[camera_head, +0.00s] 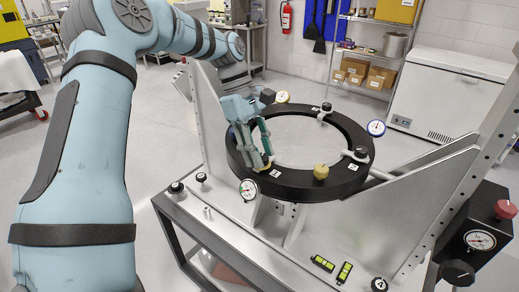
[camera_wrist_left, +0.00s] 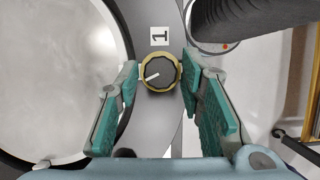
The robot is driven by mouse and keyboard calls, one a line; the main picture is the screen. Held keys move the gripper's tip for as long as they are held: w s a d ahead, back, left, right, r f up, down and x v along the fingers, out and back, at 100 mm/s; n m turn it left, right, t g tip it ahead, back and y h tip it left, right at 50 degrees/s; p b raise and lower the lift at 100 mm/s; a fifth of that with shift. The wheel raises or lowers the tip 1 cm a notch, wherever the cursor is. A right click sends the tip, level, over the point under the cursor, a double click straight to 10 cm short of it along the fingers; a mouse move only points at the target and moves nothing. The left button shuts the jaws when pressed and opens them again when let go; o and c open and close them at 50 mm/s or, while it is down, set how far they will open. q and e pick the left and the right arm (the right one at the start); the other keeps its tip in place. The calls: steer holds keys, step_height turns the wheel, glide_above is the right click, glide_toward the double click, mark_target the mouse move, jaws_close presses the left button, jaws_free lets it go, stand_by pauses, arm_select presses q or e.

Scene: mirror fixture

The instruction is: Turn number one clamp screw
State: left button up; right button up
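The number one clamp screw (camera_wrist_left: 160,74) has a dark faceted knob with a white pointer line and a gold rim. It sits on the black ring (camera_wrist_left: 165,118) beside a white label (camera_wrist_left: 159,36) reading 1. In the left wrist view my left gripper (camera_wrist_left: 160,78) is open, with one green-padded finger on each side of the knob. The fingertips are very close to it; I cannot tell whether they touch. In the head view my left gripper (camera_head: 267,160) points down at the left part of the ring (camera_head: 295,190) and hides this screw. My right gripper is not in view.
The ring stands in a grey metal fixture (camera_head: 440,180) with tall side plates. A yellow knob (camera_head: 320,172), a black knob (camera_head: 361,153) and dial gauges (camera_head: 248,189) (camera_head: 376,128) sit around it. Green spirit levels (camera_head: 345,271) lie on the fixture's base.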

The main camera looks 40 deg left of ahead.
arm_select(q)
steer(key=shift+o, duration=0.3)
steer(key=v, duration=0.7)
steer(key=shift+a+r, duration=0.2)
